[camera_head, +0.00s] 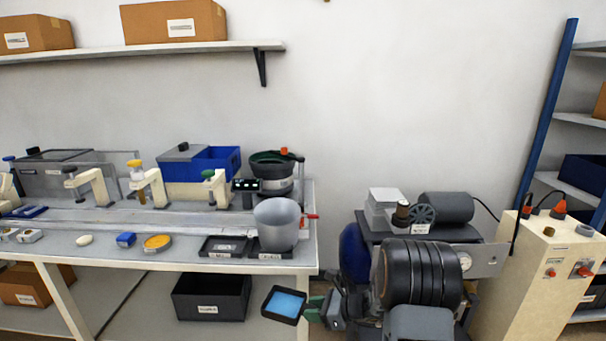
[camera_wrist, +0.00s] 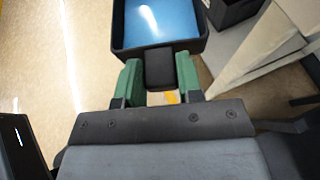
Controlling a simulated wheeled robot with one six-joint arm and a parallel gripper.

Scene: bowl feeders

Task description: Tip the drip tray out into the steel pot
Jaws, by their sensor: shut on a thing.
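The drip tray (camera_head: 284,305) is a small black square tray with blue liquid or a blue floor inside. My gripper (camera_head: 314,309) is shut on its short black handle, and the green fingers sit on either side of it. In the wrist view the tray (camera_wrist: 118,45) is ahead of my gripper (camera_wrist: 158,75), its far side cut off by the frame. The tray is held in front of the bench, lower than the bench top, and looks roughly level. The steel pot (camera_head: 278,224) is a grey open pot standing on a black base at the bench's right end.
A flat black tray (camera_head: 224,247) lies left of the pot. A bowl feeder (camera_head: 271,172) stands behind the pot, with a red-handled part at the pot's right. A black bin (camera_head: 211,296) sits on the lower shelf. A machine (camera_head: 440,205) stands to the right.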

